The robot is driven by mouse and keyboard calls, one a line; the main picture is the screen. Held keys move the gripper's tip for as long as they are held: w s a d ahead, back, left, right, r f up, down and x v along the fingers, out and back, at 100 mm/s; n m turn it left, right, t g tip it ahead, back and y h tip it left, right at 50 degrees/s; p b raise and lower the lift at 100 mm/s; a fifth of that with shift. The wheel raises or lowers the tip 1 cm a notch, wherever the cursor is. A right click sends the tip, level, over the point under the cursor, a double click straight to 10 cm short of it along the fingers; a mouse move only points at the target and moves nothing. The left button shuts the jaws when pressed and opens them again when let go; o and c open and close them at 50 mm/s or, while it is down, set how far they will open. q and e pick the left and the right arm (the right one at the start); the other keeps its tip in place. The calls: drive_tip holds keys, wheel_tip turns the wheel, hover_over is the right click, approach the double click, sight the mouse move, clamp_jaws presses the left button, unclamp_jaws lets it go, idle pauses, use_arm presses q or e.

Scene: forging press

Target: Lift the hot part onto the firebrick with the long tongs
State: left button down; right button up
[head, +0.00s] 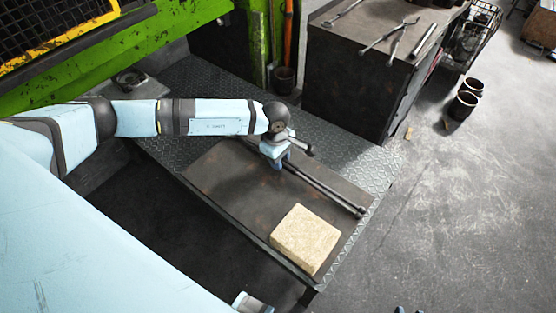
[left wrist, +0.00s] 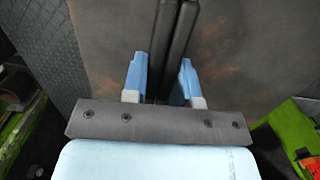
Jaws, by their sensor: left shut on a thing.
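The long tongs (head: 325,190) are dark, with two slim bars side by side, and lie low over the brown steel plate (head: 225,172). My left gripper (head: 277,163) is at the tongs, its blue fingers shut around the bars. In the left wrist view, both dark bars of the tongs (left wrist: 172,45) pass between the fingers of my left gripper (left wrist: 162,80). The pale yellow firebrick (head: 305,238) sits on the plate's near right corner, apart from the tongs. I see no glowing hot part. Small dark tips at the bottom edge may be my right gripper.
A green press frame (head: 130,45) stands at the upper left. A dark workbench (head: 360,80) with several tools on it stands behind the tread-plate platform (head: 330,148). Dark pots (head: 462,106) stand on the floor at the right. The concrete floor at the right is mostly clear.

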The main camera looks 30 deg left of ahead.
use_arm(q)
drive_tip(key=shift+r, duration=0.45)
drive_tip(key=shift+r+p, duration=1.45)
drive_tip(key=shift+r, duration=0.85)
drive_tip(key=shift+r+p, duration=1.05)
drive_tip(key=shift+r, duration=1.25)
